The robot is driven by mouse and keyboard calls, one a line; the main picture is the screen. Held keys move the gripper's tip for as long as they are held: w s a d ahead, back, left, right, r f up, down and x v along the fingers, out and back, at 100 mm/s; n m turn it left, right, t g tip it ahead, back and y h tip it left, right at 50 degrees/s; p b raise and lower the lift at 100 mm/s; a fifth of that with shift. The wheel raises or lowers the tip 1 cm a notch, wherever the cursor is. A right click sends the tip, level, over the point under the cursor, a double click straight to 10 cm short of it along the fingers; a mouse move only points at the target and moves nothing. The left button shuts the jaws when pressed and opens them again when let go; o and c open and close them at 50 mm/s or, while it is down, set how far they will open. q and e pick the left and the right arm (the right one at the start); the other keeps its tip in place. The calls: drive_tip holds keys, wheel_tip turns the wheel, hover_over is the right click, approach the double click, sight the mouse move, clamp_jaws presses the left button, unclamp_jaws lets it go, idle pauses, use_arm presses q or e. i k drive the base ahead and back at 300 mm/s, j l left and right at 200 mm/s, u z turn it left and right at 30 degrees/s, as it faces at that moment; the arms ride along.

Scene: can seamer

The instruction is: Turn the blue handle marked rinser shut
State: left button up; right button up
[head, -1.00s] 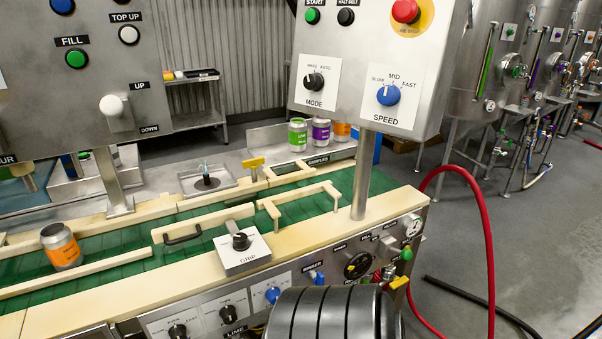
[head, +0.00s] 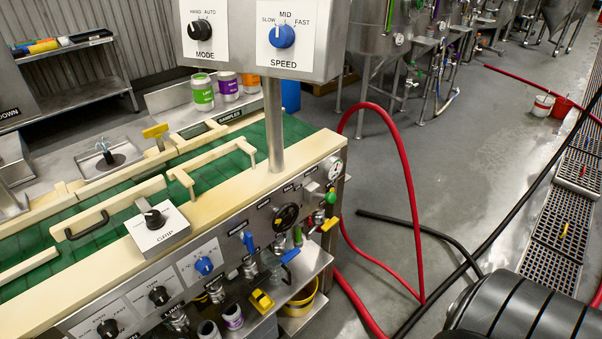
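Two blue handles show on the steel front panel of the conveyor machine in the head view. One blue handle (head: 248,242) stands roughly upright, beneath a small black label. A second blue lever (head: 290,255) sits lower and to the right on pipework and slants. The small labels are too blurred to read, so I cannot tell for sure which handle is marked rinser. Neither of my grippers is in view. A black ribbed part, likely mine, fills the bottom right corner.
A black round handwheel (head: 286,217) and a yellow lever (head: 330,224) are near the handles. A yellow bucket (head: 300,298) stands below. A red hose (head: 408,190) loops right of the machine, and a black hose lies on the floor. Open floor is at right.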

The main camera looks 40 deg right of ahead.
sight(247, 240)
drive_tip(key=z, duration=0.8)
